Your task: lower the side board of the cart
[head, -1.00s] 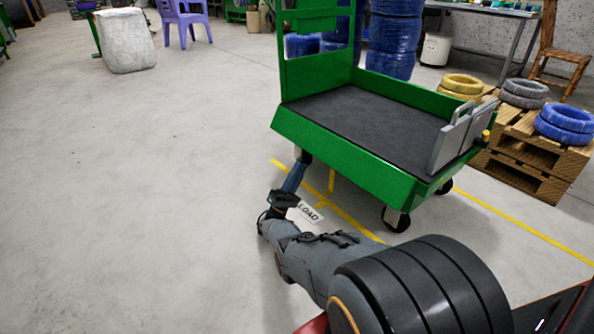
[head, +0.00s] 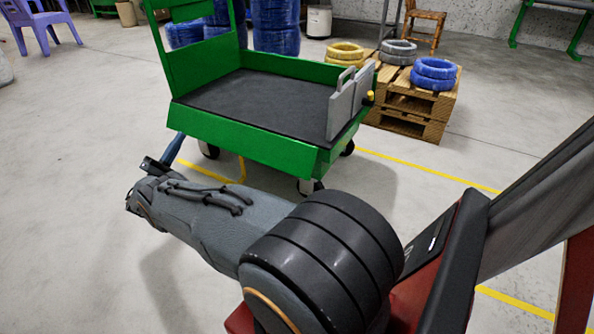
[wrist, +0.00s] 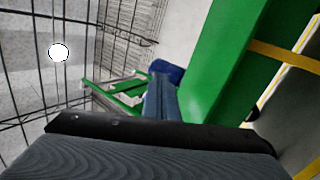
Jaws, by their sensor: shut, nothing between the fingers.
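The green cart (head: 250,142) stands in the middle of the head view, with a dark flat deck (head: 262,98). A grey board (head: 348,102) in two panels stands upright at the deck's right end. A yellow knob (head: 369,96) shows beside its outer face. My gripper (head: 179,138) is low at the cart's left front corner, far from the grey board. It is shut and empty. In the wrist view my gripper (wrist: 160,84) points past a green cart panel (wrist: 214,70) on its right; I cannot tell whether they touch.
Right of the cart stands a wooden pallet stack (head: 412,110) with yellow, grey and blue coils (head: 434,73). Blue drums (head: 276,28) stand behind the cart. Yellow lines (head: 425,171) mark the floor. The floor at left (head: 70,130) is clear.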

